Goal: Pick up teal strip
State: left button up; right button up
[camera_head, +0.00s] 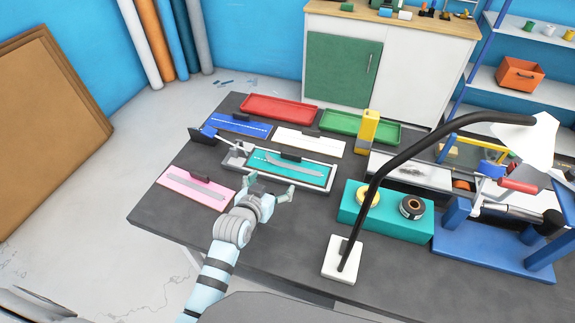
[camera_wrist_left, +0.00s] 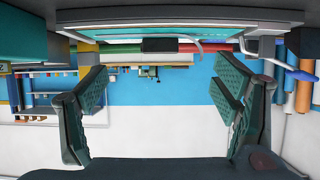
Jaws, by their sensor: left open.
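The teal strip (camera_head: 310,178) lies flat in a light grey tray (camera_head: 240,160) near the middle of the table. A grey curved piece and a small dark block lie on top of it. My left gripper (camera_head: 270,187) is open and empty at the near side of this tray, apart from the strip. In the left wrist view the open fingers (camera_wrist_left: 163,85) have nothing between them, and the tray's edge (camera_wrist_left: 180,17) runs along the top. My right gripper is in neither view.
Pink (camera_head: 180,190), blue (camera_head: 222,124) and white (camera_head: 325,143) strips lie around the tray. Red (camera_head: 280,108) and green (camera_head: 350,126) trays are behind. A black-armed lamp (camera_head: 378,175) and a teal box (camera_head: 395,219) with rolls stand to the right.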

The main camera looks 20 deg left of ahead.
pick_arm(q)
send_near(290, 155)
jog(key=shift+t, duration=0.4)
jog(key=b+x, duration=0.2)
jog(key=x, duration=0.1)
jog(key=b+x, duration=0.2)
jog(key=x, duration=0.1)
jog(key=f+b+x, duration=0.1)
jog(key=x, duration=0.2)
jog(key=shift+s+d+r+b, duration=0.1)
jog(key=shift+s+b, duration=0.15)
jog(key=shift+b, duration=0.15)
jog(key=shift+r, duration=0.1)
jog(key=c, duration=1.4)
